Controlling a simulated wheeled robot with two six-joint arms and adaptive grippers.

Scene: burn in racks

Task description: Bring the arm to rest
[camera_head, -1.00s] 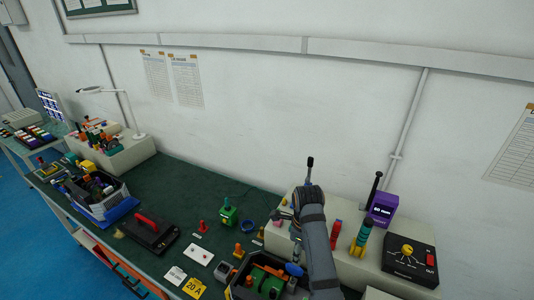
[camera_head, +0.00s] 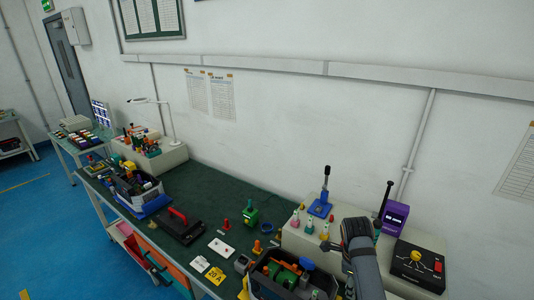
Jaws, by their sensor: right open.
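My right arm comes in from the bottom right, and my right gripper (camera_head: 352,230) is at its upper end, over the front of the pale rack on the right. Its fingers are small and partly hidden by my own wrist; nothing shows held in it. A blue-based lever (camera_head: 321,207) stands upright on the rack to the left of the gripper, apart from it. My left gripper is not in view.
The green bench (camera_head: 200,180) carries a black bin (camera_head: 262,285) of parts, a red-handled black case (camera_head: 181,226) and a grey-blue bin (camera_head: 143,195). A purple meter (camera_head: 396,213) and a black knob box (camera_head: 417,262) stand right of my arm. Blue floor is free at left.

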